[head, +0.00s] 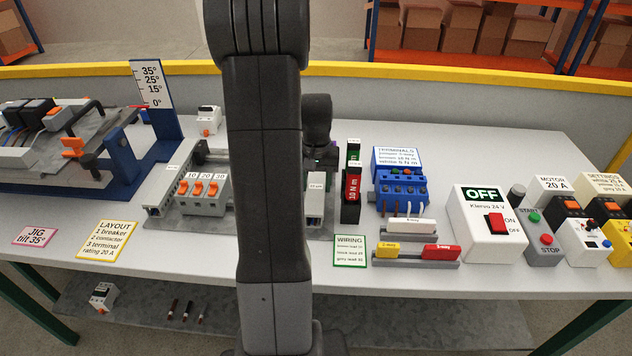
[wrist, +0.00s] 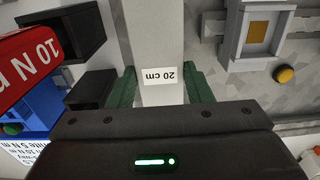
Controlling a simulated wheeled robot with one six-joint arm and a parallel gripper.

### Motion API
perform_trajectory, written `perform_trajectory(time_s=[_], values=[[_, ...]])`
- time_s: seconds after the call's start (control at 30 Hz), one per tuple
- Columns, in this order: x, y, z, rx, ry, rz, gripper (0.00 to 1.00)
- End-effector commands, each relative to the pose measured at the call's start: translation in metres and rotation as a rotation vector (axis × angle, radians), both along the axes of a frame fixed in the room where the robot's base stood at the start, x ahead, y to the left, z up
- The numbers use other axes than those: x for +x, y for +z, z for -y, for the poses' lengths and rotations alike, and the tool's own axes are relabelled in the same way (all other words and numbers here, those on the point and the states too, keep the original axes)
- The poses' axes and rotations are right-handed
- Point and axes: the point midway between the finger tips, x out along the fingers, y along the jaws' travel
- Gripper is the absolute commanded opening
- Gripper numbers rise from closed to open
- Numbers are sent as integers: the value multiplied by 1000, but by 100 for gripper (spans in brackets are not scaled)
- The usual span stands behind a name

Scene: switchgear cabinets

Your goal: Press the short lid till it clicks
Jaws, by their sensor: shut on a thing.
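The short lid is a pale grey strip with a "20 cm" label. It runs up the middle of the wrist view (wrist: 155,35) between my gripper's green fingers (wrist: 160,90). The fingers are shut on its two sides. In the head view the lid (head: 315,207) shows just right of my arm, along the right side of the grey mounting plate (head: 205,226). My gripper (head: 320,162) is partly hidden there at its far end. The duct under the lid is mostly hidden, and I cannot tell whether the lid is fully seated.
A red "10 N m" tool (head: 352,188) stands close right of the lid, beside a blue terminal block (head: 402,190). Breakers with orange switches (head: 203,190) sit on the plate to the left. The blue tilt jig (head: 155,155) stands further left. The table front is partly clear.

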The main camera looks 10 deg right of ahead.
Motion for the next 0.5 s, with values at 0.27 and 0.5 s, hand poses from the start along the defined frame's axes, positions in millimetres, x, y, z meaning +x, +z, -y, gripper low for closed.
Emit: perform_trajectory(time_s=[0.27,0.5], values=[[0,0,0,0,-1,-1,71],[0,1,0,0,-1,0,71]])
